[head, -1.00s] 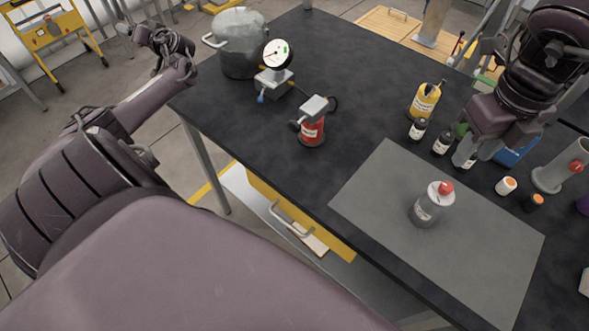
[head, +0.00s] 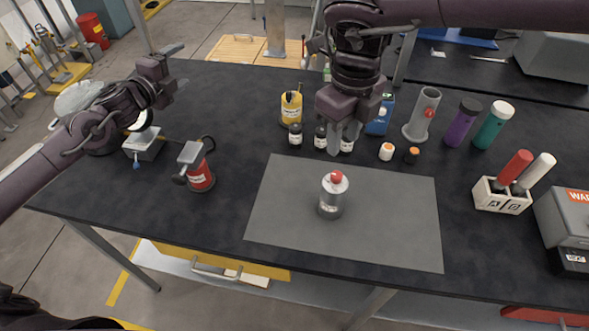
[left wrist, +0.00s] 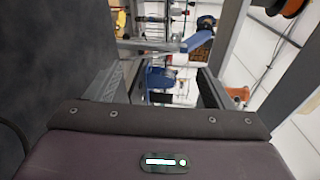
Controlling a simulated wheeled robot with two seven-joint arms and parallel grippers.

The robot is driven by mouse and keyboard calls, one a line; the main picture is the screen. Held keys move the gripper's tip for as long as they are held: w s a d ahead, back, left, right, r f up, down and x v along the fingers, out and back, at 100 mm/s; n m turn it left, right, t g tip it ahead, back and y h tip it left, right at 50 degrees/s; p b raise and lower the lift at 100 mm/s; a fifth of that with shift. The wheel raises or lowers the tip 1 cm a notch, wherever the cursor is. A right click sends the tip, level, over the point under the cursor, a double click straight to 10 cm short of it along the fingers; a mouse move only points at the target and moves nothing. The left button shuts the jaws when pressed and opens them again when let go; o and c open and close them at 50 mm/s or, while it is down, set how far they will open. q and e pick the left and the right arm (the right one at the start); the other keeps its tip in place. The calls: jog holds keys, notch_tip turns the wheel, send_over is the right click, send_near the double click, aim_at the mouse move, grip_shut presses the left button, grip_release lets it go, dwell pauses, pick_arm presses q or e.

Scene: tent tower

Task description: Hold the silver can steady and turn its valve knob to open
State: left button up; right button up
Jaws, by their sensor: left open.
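The silver can (head: 330,205) stands upright on the grey mat (head: 285,225), with a red valve knob (head: 337,177) on top. No gripper touches it. My left gripper (head: 177,66) is open and empty above the far left of the table, well away from the can. Its spread fingers also show in the left wrist view (left wrist: 157,85), with nothing between them. My right gripper (head: 344,140) points down behind the can, in front of the small dark bottles. Whether its fingers are open or shut is unclear.
A red canister (head: 201,178) and a gauge device (head: 143,140) stand left of the mat. A yellow bottle (head: 291,107), small dark bottles (head: 295,135) and an orange-capped jar (head: 386,152) stand behind it. A marker holder (head: 502,198) is at right. The mat around the can is clear.

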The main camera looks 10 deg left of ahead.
pick_arm(q)
jog(key=s+d+f+m+g+h, duration=0.1)
jog(key=s+d+m+h, duration=0.15)
jog(key=d, duration=0.25)
jog(key=s+d+f+m+g+h, duration=0.1)
jog(key=d+m+h, duration=0.15)
jog(key=d, duration=0.25)
jog(key=m+g+h, duration=0.4)
jog(key=m+h, duration=0.4)
jog(key=m, duration=1.3)
send_near(322, 200)
jog(key=w+d, duration=0.3)
jog(key=shift+w+d+r, duration=0.2)
jog(key=shift+w+r, duration=0.15)
jog(key=shift+r, duration=0.05)
jog(key=shift+s+d+f+m, duration=0.3)
jog(key=shift+s+d, duration=0.05)
jog(key=shift+d, duration=0.05)
jog(key=shift+x, duration=3.85)
jog(key=shift+f, duration=0.15)
jog(key=shift+c, duration=0.3)
